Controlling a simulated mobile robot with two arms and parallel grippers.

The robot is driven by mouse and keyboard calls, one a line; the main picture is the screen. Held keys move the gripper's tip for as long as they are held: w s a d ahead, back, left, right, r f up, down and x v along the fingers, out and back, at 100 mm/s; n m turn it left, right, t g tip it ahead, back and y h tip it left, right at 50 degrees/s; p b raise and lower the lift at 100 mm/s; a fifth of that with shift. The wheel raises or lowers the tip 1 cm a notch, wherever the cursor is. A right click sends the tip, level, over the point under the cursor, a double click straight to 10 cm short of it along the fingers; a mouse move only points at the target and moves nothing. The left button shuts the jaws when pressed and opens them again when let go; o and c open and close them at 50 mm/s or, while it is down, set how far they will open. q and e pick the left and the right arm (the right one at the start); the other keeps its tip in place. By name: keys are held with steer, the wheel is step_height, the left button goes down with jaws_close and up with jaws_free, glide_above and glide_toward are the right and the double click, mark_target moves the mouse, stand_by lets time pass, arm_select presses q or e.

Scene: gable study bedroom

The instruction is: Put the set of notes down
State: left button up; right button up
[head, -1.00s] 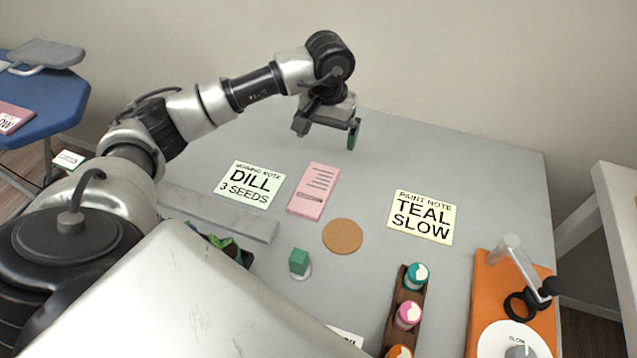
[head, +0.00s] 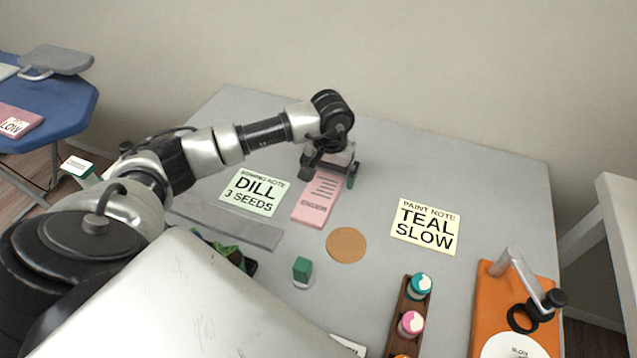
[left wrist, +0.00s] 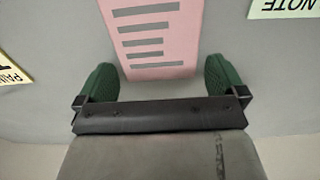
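A pink notes sheet with dark lines (head: 315,205) lies on the grey table (head: 480,165), between a pale green DILL note (head: 254,193) and a cream TEAL SLOW note (head: 425,226). My left gripper (head: 331,174) is low over its far end and covers part of it. In the left wrist view the green fingertips (left wrist: 161,80) are spread apart, one on each side of the pink sheet (left wrist: 150,40). I cannot tell whether they touch the table. My right gripper is not in view.
A cork coaster (head: 346,245), a green block (head: 302,268) and a brown rack (head: 404,322) of paint pots stand nearer. An orange board (head: 487,300) with a metal arm is at the right. A grey strip (head: 225,222) lies left. The table's far right is clear.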

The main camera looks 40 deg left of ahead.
arm_select(q)
steer(key=c, duration=1)
